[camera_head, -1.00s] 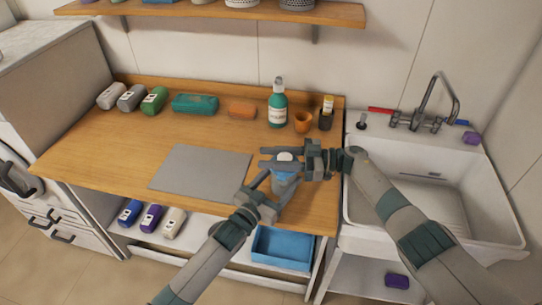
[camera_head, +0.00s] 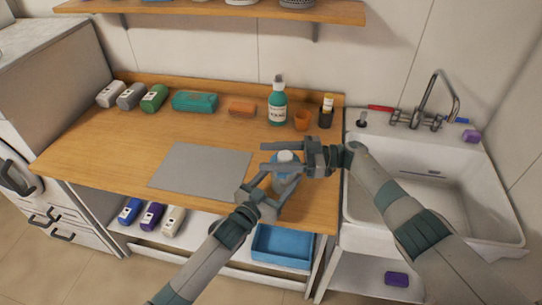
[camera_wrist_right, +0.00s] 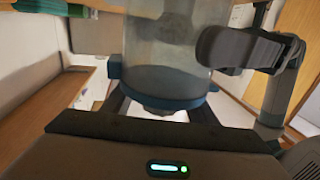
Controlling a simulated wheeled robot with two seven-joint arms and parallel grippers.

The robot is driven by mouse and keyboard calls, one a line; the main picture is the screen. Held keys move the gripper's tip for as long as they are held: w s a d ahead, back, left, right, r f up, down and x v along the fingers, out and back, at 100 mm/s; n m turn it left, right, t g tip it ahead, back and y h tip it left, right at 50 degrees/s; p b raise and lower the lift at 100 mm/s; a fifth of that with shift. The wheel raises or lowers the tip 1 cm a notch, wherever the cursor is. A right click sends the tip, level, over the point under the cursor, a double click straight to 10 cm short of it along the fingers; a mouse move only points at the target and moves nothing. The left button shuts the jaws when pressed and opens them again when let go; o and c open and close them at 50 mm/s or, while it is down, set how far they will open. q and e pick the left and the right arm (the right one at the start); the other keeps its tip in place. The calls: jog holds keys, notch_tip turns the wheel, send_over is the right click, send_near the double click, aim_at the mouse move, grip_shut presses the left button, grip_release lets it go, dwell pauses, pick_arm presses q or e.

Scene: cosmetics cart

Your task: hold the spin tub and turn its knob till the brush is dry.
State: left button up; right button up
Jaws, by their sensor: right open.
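The spin tub (camera_head: 284,182), a clear bluish cylinder, stands near the counter's front edge. Its pale blue top with the knob (camera_head: 285,156) shows between the right fingers. My left gripper (camera_head: 270,190) reaches in from the front left with its fingers around the tub wall. In the right wrist view, the tub (camera_wrist_right: 165,40) appears upside down with a blue rim, and a dark left finger presses its side. My right gripper (camera_head: 273,157) is open, level with the knob, one finger on each side. The knob (camera_wrist_right: 163,108) is partly hidden there. I cannot make out the brush.
A grey mat (camera_head: 200,168) lies left of the tub. A white sink (camera_head: 430,195) is at right. A blue tray (camera_head: 282,246) sits below the counter.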

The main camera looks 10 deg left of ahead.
aim_at(285, 155)
jog(key=v, duration=1.2)
jog(key=a+r+n+g+h, duration=0.1)
jog(key=s+a+r+n+h, duration=0.1)
jog(key=a+r, duration=0.1)
jog(key=a+r+g+h, duration=0.1)
jog(key=h, duration=0.1)
jog(key=shift+s+a+r+n+g, duration=0.2)
jog(key=shift+s+a+n+g, duration=0.1)
jog(key=shift+s+a+n, duration=0.1)
jog(key=a+r+h, duration=0.1)
jog(key=h, duration=0.1)
jog(key=s+a+r+n+h, duration=0.1)
jog(key=h, duration=0.1)
jog(key=s+a+r+n+h, duration=0.1)
jog(key=r, duration=0.1)
jog(key=shift+a+h, duration=0.25)
jog(key=shift+h, duration=0.15)
jog(key=r+t+h, duration=0.1)
jog(key=t+h, duration=0.1)
jog(key=w+r+t+h, duration=0.1)
jog(key=r+t+h, duration=0.1)
jog(key=h, duration=0.1)
jog(key=w+r+t+h, duration=0.1)
jog(key=r+t+h, duration=0.1)
jog(key=shift+w+d+r+h, duration=0.1)
jog(key=shift+d+r+h, duration=0.15)
jog(key=shift+h, duration=0.15)
notch_tip(285, 155, down, 12)
